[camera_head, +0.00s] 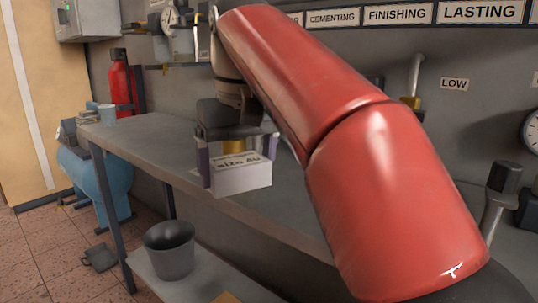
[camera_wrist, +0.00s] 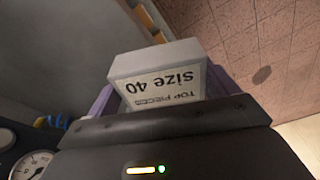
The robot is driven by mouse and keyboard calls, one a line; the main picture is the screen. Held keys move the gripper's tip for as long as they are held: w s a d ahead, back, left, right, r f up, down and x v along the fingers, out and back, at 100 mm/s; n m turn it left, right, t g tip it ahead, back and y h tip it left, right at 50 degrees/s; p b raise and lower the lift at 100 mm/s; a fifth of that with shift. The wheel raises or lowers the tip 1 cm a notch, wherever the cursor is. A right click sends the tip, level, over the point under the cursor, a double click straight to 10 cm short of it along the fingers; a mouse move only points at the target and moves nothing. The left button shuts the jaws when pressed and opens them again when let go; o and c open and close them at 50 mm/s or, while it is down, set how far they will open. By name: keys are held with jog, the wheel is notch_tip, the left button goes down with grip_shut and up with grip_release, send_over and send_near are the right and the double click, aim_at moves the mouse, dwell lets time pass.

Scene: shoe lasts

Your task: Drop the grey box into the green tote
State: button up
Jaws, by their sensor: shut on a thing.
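My gripper (camera_head: 237,160) is shut on the grey box (camera_head: 243,180), with a purple finger on each side. The box has a white label reading "Size 40". In the wrist view the grey box (camera_wrist: 160,75) sits between the purple fingers of my gripper (camera_wrist: 160,92), with the label upside down. In the head view the box appears at the front edge of the bench, seemingly held above it. The green tote is not seen in either view. My red arm hides the right part of the bench.
The grey workbench (camera_head: 130,140) runs along the wall. A grey bucket (camera_head: 170,252) stands on its lower shelf. A blue machine (camera_head: 95,180) and a red fire extinguisher (camera_head: 121,80) are at the left. Tiled floor at the far left is mostly open.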

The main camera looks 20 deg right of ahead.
jog(key=p, duration=0.2)
send_over(290, 175)
jog(key=shift+s+d, duration=0.1)
jog(key=shift+s, duration=0.1)
jog(key=shift+f+b, duration=1.2)
jog(key=shift+f, duration=0.6)
jog(key=shift+f, duration=0.1)
